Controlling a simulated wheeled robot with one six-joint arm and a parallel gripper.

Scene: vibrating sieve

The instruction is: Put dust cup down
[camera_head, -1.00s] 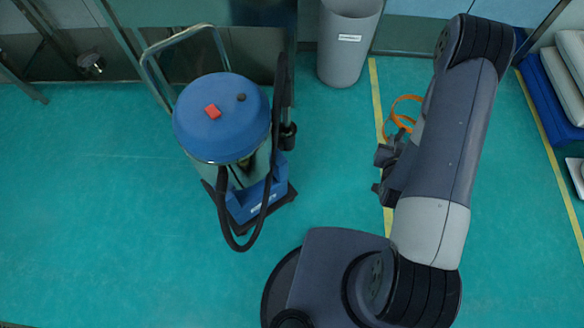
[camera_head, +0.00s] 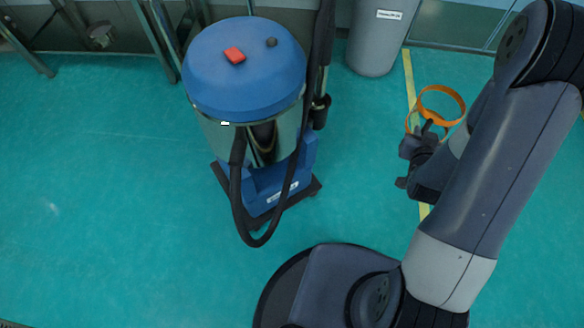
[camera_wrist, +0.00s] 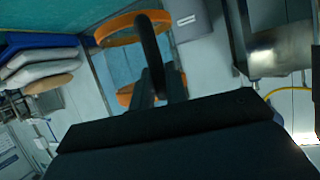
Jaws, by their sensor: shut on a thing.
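The dust cup (camera_head: 459,98) shows as a see-through cup with orange rims, held off to the right of the blue vacuum. My gripper (camera_head: 427,129) is shut on it at its side. In the wrist view the cup (camera_wrist: 116,38) sits beyond the dark fingers (camera_wrist: 155,80), which hide part of its wall and rims. The head view does not clearly show how high the cup is above the floor.
A blue-topped vacuum (camera_head: 240,75) with a black hose stands left of my arm. A grey bin (camera_head: 375,45) stands behind. A yellow line (camera_head: 408,75) runs along the green floor (camera_head: 120,200), which is clear at left. White sacks (camera_wrist: 40,65) show in the wrist view.

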